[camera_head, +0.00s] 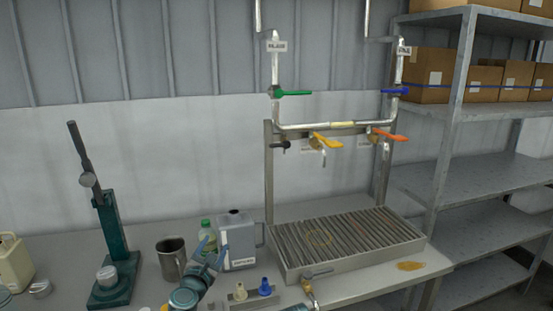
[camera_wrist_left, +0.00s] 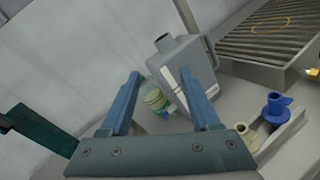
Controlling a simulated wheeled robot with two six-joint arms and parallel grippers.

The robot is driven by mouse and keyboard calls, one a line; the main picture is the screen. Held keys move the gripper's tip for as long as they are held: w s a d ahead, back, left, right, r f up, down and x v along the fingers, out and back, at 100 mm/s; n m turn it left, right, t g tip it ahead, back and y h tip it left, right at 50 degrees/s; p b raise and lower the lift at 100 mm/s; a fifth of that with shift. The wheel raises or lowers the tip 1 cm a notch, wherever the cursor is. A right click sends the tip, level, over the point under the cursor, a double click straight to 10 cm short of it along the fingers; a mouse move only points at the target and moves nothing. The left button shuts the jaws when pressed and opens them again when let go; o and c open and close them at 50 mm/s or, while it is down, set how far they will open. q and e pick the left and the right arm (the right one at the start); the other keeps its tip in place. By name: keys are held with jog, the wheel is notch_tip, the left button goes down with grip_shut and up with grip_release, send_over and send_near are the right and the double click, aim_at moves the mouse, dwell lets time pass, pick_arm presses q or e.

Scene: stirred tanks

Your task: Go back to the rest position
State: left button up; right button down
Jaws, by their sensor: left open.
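My left gripper (camera_head: 206,248) is open and raised over the front of the bench, with its blue fingers apart. In the left wrist view the gripper (camera_wrist_left: 165,100) shows nothing held between its fingers. A grey jug (camera_head: 238,242) with a label stands just behind and right of it; the jug also shows in the left wrist view (camera_wrist_left: 185,65). A green-capped bottle (camera_head: 207,228) stands behind the gripper, partly hidden by it; in the left wrist view the bottle (camera_wrist_left: 157,100) appears between the fingers.
A metal mug (camera_head: 171,259) and a green press-like stand (camera_head: 112,250) are to the left. A small rack holds a blue nozzle (camera_head: 265,287) and a cream nozzle (camera_head: 240,291). A slatted drain tray (camera_head: 345,240) lies under pipes with coloured valves. Shelves (camera_head: 470,190) stand at right.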

pick_arm(q)
jog(key=s+d+f+m+g+h, duration=0.1)
jog(key=s+d+f+m+g, duration=0.1)
jog(key=m, duration=0.4)
jog(key=s+d+f+m+g+h, duration=0.1)
jog(key=s+d+f+m+g, duration=0.2)
jog(key=f+m, duration=0.4)
jog(key=s+d+f+m+g+h, duration=0.1)
jog(key=s+d+f+m+g, duration=0.2)
jog(key=m, duration=0.4)
jog(key=shift+d+f+g+h, duration=0.2)
jog(key=shift+d+f+g, duration=0.05)
jog(key=shift+f+g, duration=0.25)
jog(key=shift+d+f+g+h, duration=0.2)
jog(key=shift+f+g, duration=0.2)
jog(key=shift+f, duration=0.05)
jog(key=s+a+f+m+g+y, duration=0.65)
jog(key=s+m, duration=0.35)
jog(key=s, duration=0.2)
jog(key=s+d+m+g, duration=0.1)
jog(key=s+d+m, duration=0.2)
jog(key=d, duration=0.6)
jog(key=s, duration=0.2)
jog(key=shift+s+d+g+p, duration=0.25)
jog(key=shift+s+g+p, duration=0.05)
jog(key=shift+s+g, duration=0.05)
jog(key=shift+y, duration=0.25)
